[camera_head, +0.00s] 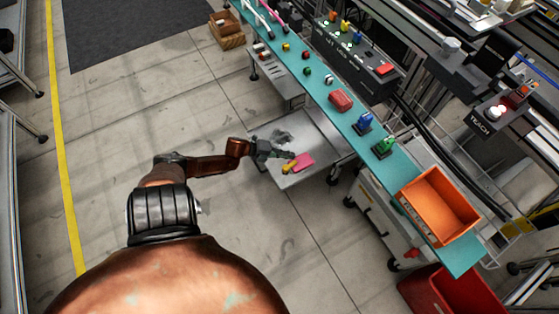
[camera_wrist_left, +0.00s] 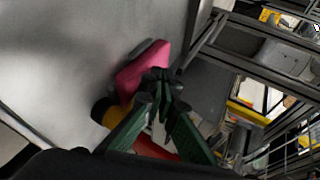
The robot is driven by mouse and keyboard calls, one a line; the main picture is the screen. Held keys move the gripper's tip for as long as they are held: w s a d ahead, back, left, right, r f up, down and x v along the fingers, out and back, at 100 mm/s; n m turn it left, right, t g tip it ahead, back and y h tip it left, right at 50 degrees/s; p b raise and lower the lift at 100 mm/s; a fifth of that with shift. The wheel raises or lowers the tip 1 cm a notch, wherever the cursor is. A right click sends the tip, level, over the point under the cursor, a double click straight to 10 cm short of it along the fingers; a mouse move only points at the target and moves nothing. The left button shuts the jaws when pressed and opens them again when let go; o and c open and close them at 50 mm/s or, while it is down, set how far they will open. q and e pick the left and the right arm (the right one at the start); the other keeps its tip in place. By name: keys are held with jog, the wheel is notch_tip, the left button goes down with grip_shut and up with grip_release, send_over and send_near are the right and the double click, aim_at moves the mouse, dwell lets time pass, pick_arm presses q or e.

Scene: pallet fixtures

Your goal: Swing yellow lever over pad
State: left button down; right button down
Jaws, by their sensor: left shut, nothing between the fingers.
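The yellow lever (camera_head: 289,167) is a small yellow piece on a low grey metal platform (camera_head: 327,133). The pink pad (camera_head: 305,161) lies right beside it, and in this view the lever's end meets the pad's left edge. My left gripper (camera_head: 288,155) is shut and empty, with its tips close to the lever and pad. In the left wrist view the shut fingertips (camera_wrist_left: 162,76) overlap the pink pad (camera_wrist_left: 146,66). The yellow lever (camera_wrist_left: 107,112) shows there left of the fingers, partly hidden by them. Contact cannot be told. My right gripper is not in view.
A long teal bench (camera_head: 320,89) runs above and right of the platform, carrying a red block (camera_head: 341,100), small coloured parts and an orange bin (camera_head: 438,205). A red crate (camera_head: 459,292) stands at the lower right. Open floor lies left of the platform.

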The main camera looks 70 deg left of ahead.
pick_arm(q)
jog(key=a, duration=0.2)
jog(key=r, duration=0.1)
jog(key=shift+s+a+r, duration=0.1)
jog(key=shift+s+a, duration=0.3)
jog(key=s+a+r, duration=0.2)
jog(key=a+r, duration=0.2)
jog(key=a, duration=0.4)
jog(key=shift+s+a+r, duration=0.25)
jog(key=shift+a+r, duration=0.1)
jog(key=shift+r, duration=0.05)
